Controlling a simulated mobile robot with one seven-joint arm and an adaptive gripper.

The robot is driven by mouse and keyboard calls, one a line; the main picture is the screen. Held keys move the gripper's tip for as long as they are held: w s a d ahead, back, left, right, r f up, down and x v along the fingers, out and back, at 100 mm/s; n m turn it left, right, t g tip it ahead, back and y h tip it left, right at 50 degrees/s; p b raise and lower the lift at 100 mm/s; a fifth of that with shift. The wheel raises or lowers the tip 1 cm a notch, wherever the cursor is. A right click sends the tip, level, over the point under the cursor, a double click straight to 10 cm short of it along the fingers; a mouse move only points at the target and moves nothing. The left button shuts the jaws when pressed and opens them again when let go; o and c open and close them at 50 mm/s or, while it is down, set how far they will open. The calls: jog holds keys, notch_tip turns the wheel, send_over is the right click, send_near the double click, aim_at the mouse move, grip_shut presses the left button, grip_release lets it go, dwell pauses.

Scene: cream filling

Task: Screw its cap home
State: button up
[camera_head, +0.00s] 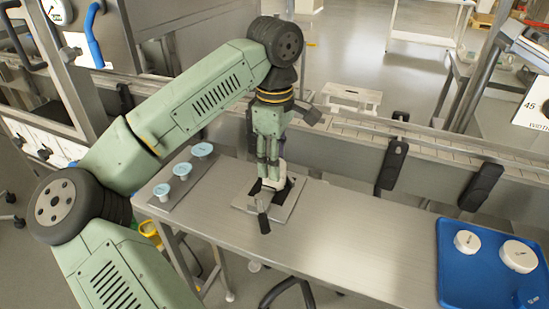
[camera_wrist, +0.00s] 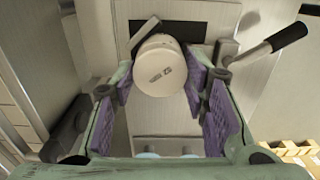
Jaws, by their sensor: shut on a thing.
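My gripper (camera_head: 270,165) points straight down over the metal fixture plate (camera_head: 240,207) on the steel table. In the wrist view its two purple-padded fingers (camera_wrist: 160,85) stand either side of a round white cap (camera_wrist: 160,68) with a small dark mark on top. It is shut on this cap. In the head view the white cap (camera_head: 279,176) shows only partly at the fingertips, within the fixture's clamp. What is under the cap is hidden, so its seating cannot be told. The clamp's dark lever handle (camera_wrist: 288,37) sticks out to the right in the wrist view.
A blue tray (camera_head: 460,285) at the right holds white round lids (camera_head: 519,256). A conveyor rail (camera_head: 440,150) runs behind. The table's middle is clear.

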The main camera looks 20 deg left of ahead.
jog(key=m, duration=0.5)
jog(key=shift+m, duration=0.4)
jog(key=o, duration=1)
jog(key=n+b, duration=0.1)
jog(key=n, duration=0.1)
jog(key=shift+f+n, duration=0.1)
jog(key=shift+n, duration=0.2)
jog(key=n, duration=0.3)
jog(key=shift+b, duration=0.4)
